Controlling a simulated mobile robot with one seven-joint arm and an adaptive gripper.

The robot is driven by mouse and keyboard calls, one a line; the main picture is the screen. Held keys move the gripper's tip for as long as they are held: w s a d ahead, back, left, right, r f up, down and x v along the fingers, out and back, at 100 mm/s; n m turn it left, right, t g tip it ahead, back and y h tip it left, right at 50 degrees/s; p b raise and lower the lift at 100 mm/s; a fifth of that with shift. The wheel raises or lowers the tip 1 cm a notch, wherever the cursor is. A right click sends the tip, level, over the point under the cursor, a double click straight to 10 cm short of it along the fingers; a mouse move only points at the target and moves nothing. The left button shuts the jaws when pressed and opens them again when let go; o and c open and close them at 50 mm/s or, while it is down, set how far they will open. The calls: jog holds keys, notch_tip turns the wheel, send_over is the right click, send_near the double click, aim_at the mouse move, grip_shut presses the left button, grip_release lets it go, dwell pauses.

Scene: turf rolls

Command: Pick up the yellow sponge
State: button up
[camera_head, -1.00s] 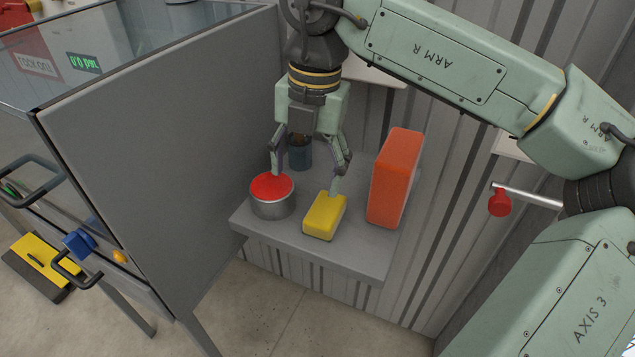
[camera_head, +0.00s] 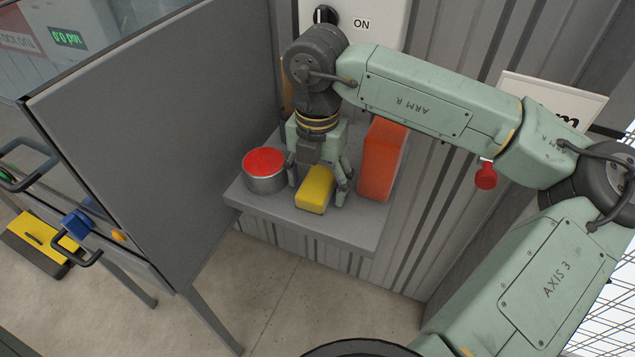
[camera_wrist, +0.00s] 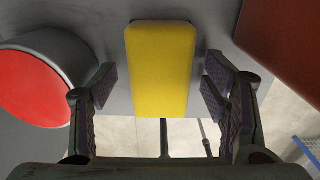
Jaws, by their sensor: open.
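The yellow sponge (camera_head: 315,190) lies on a grey wall shelf (camera_head: 355,225), between a red-topped round tin and an orange block.
The metal tin with a red top (camera_head: 265,168) stands close left of the sponge. The orange block (camera_head: 381,160) stands upright close to the right. A tall grey panel (camera_head: 160,150) rises left of the shelf, and a corrugated wall is behind.

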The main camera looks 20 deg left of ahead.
jog(key=shift+f, duration=0.15)
jog(key=shift+c, duration=0.2)
jog(key=c, duration=1.2)
